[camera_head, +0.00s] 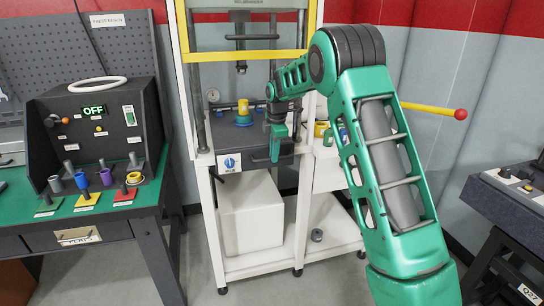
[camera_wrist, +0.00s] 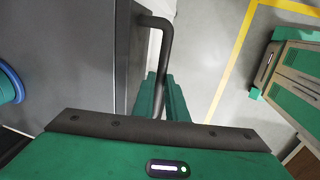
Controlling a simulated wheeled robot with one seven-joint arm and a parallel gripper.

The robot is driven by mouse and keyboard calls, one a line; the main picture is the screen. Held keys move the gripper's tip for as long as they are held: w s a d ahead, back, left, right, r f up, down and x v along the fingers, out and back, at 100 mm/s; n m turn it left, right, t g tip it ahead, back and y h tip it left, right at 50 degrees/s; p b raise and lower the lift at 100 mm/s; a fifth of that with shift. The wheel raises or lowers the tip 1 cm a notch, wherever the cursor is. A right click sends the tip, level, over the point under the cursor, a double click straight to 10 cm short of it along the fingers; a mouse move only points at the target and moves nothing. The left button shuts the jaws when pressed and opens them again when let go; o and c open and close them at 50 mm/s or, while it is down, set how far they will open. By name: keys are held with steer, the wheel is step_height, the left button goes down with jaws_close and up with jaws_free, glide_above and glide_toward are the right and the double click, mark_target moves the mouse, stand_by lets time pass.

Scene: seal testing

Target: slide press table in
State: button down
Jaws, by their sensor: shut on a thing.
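The press table (camera_head: 226,138) is a dark grey slab in the white press frame. A yellow and blue part (camera_head: 243,112) stands on it. Its black bar handle (camera_wrist: 163,38) curves out from the table's dark front edge. My gripper (camera_head: 277,148) is at the front right of the table; in the wrist view the green fingers (camera_wrist: 162,98) are shut around the handle's bar. The table's grey top (camera_wrist: 65,50) fills the left of the wrist view, with a blue round edge (camera_wrist: 8,85) at the far left. The far end of the handle is hidden by the fingers.
The press frame's steel columns (camera_head: 199,105) stand beside the table, with a yellow crossbar (camera_head: 225,56) above. A green bench (camera_head: 95,215) with parts is at left, and a grey bench (camera_head: 515,200) at right. Floor in front is clear.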

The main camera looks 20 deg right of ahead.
steer(key=shift+w+d+r, duration=0.2)
steer(key=shift+w, duration=0.15)
steer(key=c, duration=1.8)
jaws_free()
steer(key=shift+f, duration=0.1)
steer(key=shift+o, duration=0.2)
steer(key=shift+a, duration=0.1)
steer(key=shift+s+r, duration=0.1)
steer(key=shift+r, duration=0.15)
step_height(320, 180, up, 10)
steer(key=s, duration=0.1)
steer(key=shift+s, duration=0.35)
